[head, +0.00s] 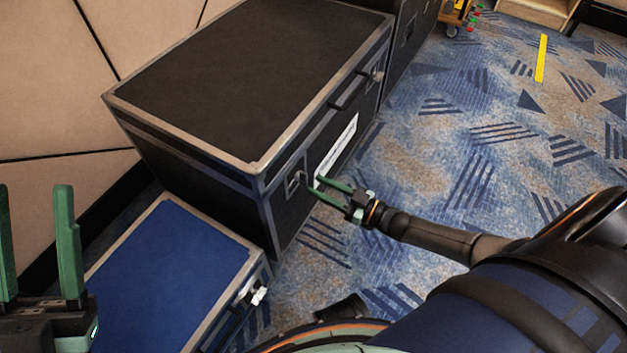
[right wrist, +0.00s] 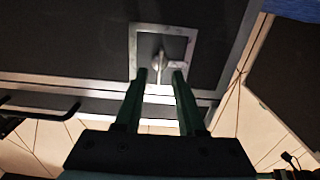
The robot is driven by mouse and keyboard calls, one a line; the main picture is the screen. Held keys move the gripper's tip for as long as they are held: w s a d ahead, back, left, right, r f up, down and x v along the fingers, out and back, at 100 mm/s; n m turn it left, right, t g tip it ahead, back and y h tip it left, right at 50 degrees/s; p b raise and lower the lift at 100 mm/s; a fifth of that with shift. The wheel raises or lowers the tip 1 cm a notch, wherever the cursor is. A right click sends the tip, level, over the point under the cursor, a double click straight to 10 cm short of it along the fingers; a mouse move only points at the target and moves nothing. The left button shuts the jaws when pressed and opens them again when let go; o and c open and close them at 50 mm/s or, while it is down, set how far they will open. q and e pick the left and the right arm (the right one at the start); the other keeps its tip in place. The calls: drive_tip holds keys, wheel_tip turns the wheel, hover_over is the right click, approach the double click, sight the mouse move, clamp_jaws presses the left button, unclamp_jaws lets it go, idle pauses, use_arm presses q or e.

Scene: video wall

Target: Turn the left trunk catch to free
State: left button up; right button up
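The black trunk (head: 240,70) with metal edging stands upright against the wall. Its left catch (head: 294,184) is a square metal plate on the front, near the left corner. In the right wrist view the catch (right wrist: 160,57) shows a small metal lever in a recessed frame. My right gripper (head: 314,185) is open in front of this catch. Its fingertips (right wrist: 161,72) sit on either side of the lever's line; I cannot tell whether they touch it. My left gripper (head: 36,188) is open and empty at the left edge, above the floor.
A blue case (head: 165,270) with a metal latch (head: 258,296) stands left of the trunk's front. The trunk has a handle (head: 348,92), a white label (head: 337,150) and a right catch (head: 377,74). Open carpet (head: 480,150) lies to the right.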

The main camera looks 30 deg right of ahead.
drive_tip(key=p+v, duration=0.1)
drive_tip(key=v, duration=0.8)
drive_tip(key=shift+s+d+p, duration=0.25)
drive_tip(key=shift+s+p, duration=0.05)
drive_tip(key=shift+p, duration=0.05)
